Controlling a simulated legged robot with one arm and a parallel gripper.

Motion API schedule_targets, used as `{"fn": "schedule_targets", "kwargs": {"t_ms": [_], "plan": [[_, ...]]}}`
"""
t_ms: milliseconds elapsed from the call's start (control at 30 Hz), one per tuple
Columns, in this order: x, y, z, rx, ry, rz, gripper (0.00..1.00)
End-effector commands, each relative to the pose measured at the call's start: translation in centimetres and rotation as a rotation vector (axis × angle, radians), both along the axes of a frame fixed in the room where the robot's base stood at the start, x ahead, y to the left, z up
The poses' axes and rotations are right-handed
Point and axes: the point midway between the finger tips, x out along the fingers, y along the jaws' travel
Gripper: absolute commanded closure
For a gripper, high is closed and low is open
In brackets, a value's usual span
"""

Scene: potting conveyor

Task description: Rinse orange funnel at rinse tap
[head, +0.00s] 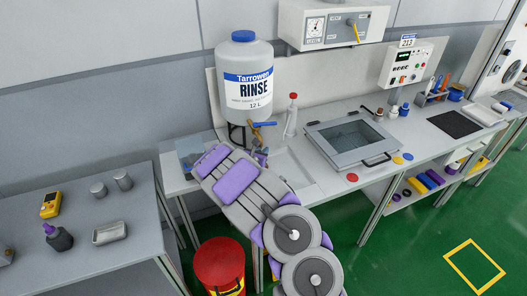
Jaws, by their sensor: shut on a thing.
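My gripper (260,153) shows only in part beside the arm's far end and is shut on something. A small orange-brown patch shows under the blue handle; I cannot tell whether it is the orange funnel or part of the tap. The rest of the funnel is hidden. I cannot see any water running.
A white squeeze bottle (291,117) with a red cap stands right of the tap. A lidded basin (352,138) is further right. A red bin (220,264) stands on the floor below. A side table (90,268) with small containers is at left.

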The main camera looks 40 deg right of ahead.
Motion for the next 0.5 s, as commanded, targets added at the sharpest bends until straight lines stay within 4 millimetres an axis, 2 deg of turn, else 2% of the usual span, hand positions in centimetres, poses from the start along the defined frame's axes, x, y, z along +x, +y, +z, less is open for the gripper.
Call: {"fn": "schedule_targets", "kwargs": {"t_ms": [500], "plan": [[0.12, -0.6, -0.18, 0.004, 0.0, -0.001, 1.0]]}}
